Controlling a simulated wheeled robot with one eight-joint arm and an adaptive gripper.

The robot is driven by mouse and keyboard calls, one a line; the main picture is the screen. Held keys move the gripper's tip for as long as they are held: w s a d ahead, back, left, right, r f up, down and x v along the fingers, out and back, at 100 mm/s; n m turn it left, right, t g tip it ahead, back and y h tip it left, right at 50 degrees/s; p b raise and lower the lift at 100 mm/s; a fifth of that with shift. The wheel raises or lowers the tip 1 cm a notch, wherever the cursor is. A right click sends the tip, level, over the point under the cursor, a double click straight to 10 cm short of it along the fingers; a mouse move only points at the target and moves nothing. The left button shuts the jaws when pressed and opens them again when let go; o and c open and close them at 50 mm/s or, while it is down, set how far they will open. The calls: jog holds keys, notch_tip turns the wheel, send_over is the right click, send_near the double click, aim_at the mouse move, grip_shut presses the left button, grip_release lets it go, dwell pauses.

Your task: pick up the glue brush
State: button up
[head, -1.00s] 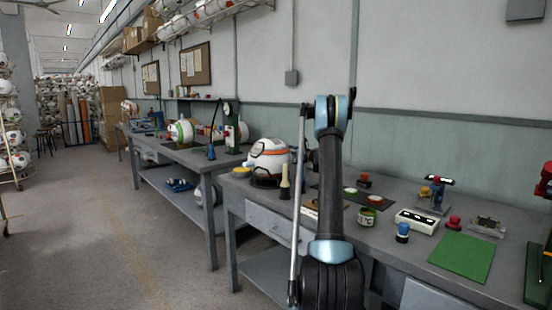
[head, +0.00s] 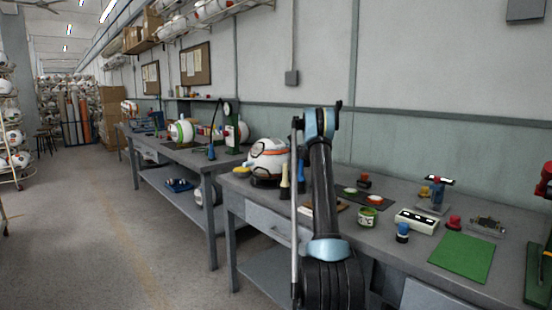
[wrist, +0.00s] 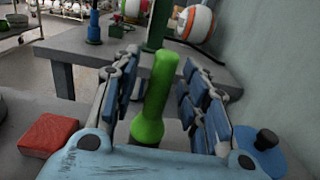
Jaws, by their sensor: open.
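The glue brush appears to be the upright green handle (wrist: 158,95) in the wrist view. It stands between the two fingers of my gripper (wrist: 161,62), leaning slightly. Its bright green lower end shows near the palm; no bristles can be made out. The fingers are spread on both sides of the handle, with a visible gap at each side. In the head view my arm hides most of the gripper and the brush.
In the wrist view a red block (wrist: 47,134) lies at left and a blue disc with a black knob (wrist: 262,148) at right. In the head view a ball (head: 268,158), a cream cone-shaped item (head: 284,182), a small pot (head: 367,217) and a green mat (head: 462,257) are on the bench.

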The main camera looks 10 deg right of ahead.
grip_shut()
dwell(0.3)
notch_tip(320, 180, up, 10)
jog(key=shift+r, duration=0.1)
dwell(0.4)
